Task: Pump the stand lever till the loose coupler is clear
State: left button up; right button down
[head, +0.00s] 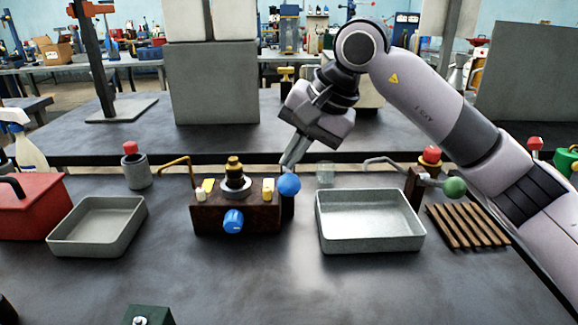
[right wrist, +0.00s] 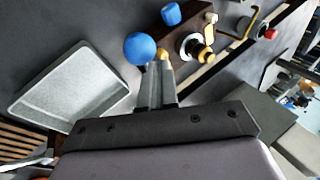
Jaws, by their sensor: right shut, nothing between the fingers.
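A dark brown stand (head: 235,220) sits mid-table with a blue knob (head: 232,221) on its front. On its top, a brass-and-black coupler (head: 235,172) stands upright in a silver ring; it also shows in the right wrist view (right wrist: 198,50). I cannot tell whether it is loose. A lever with a blue ball (head: 289,184) is at the stand's right end; the ball is large in the right wrist view (right wrist: 141,48). My right gripper (head: 290,163) is shut and empty, fingers pointing down just behind the blue ball. I cannot tell whether they touch. My left gripper is not in view.
Grey trays lie left (head: 98,226) and right (head: 370,222) of the stand. A green ball lever (head: 454,187) and a wooden slatted rack (head: 467,225) are at the right. A red toolbox (head: 35,208) is at the left. The front middle of the table is mostly clear.

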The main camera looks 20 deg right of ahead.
aim_at(295, 177)
jog(key=shift+s+a+f+b, duration=0.1)
jog(key=shift+s+f+b, duration=0.2)
jog(key=shift+f+b, duration=0.3)
jog(key=shift+s+a+f+b, duration=0.1)
jog(key=shift+s+f+b, duration=0.15)
jog(key=shift+f+b, duration=0.4)
jog(key=shift+s+a+f+b, duration=0.1)
jog(key=shift+s+f+b, duration=0.3)
jog(key=shift+f, duration=0.3)
dwell(1.5)
jog(key=shift+w, duration=0.1)
dwell(0.4)
jog(key=shift+w+d+r+p, duration=0.15)
jog(key=shift+w+r+p, duration=0.1)
jog(key=shift+r+p, duration=0.5)
jog(key=shift+w+d+r+p, duration=0.1)
jog(key=shift+w+r+p, duration=0.3)
jog(key=shift+r+p, duration=0.35)
jog(key=shift+w+d+r+p, duration=0.1)
jog(key=shift+w+r+p, duration=0.25)
jog(key=shift+r+p, duration=0.35)
jog(key=shift+w+d+r+p, duration=0.1)
jog(key=shift+w+r+p, duration=0.3)
jog(key=shift+r+p, duration=0.35)
jog(key=r+p, duration=0.1)
jog(key=w+r+p, duration=0.1)
jog(key=r+p, duration=0.1)
jog(key=w+r+p, duration=0.1)
jog(key=shift+d+r, duration=0.3)
jog(key=shift+r, duration=0.05)
